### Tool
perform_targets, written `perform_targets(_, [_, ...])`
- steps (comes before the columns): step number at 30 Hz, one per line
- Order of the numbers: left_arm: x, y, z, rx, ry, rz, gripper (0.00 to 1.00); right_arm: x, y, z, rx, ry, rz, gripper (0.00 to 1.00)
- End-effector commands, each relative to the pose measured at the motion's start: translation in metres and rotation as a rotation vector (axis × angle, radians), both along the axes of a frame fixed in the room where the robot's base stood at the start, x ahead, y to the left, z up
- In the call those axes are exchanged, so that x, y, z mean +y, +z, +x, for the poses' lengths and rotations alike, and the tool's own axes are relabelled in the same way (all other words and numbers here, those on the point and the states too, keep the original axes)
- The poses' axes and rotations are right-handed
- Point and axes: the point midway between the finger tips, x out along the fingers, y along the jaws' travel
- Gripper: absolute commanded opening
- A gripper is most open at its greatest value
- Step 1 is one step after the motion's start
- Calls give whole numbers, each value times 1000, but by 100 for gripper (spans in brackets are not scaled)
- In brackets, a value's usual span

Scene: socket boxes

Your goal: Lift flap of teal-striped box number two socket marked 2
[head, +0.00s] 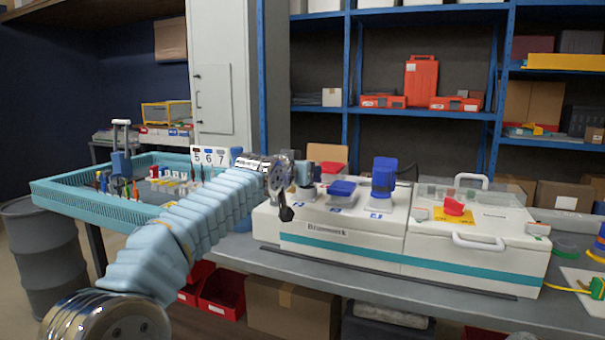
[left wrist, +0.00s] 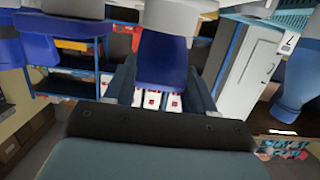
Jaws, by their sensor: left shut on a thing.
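The white box with a teal stripe (head: 340,245) stands on the grey bench in the head view. A row of sockets is on its left part. The middle socket (head: 342,189) has a blue flap, and a tall blue plug-like piece (head: 383,178) stands on the right one. My left gripper (head: 304,176) is at the leftmost socket (head: 307,193) and partly covers it. In the left wrist view my left gripper (left wrist: 162,92) is shut on a blue piece (left wrist: 163,60), likely a socket flap. The socket numbers are too small to read surely. My right gripper is not in view.
A red switch on a yellow plate (head: 453,208) and a white handle (head: 478,242) are on the box's right part. A teal tray (head: 95,205) with small parts is at the left. Number cards (head: 208,158) stand behind my left arm. Blue shelves (head: 420,113) are behind.

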Motion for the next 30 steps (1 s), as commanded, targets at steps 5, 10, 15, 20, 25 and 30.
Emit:
perform_targets(5, [0,3,1,11,1,3,0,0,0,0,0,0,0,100])
perform_targets(10, [0,3,1,11,1,4,0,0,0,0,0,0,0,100])
perform_targets(15, [0,3,1,10,1,4,59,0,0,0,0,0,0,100])
perform_targets(20, [0,2,1,11,0,4,72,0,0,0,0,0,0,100])
perform_targets(25, [0,2,1,12,0,4,72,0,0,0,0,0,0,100])
perform_targets(30, [3,3,-11,11,0,5,72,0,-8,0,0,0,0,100])
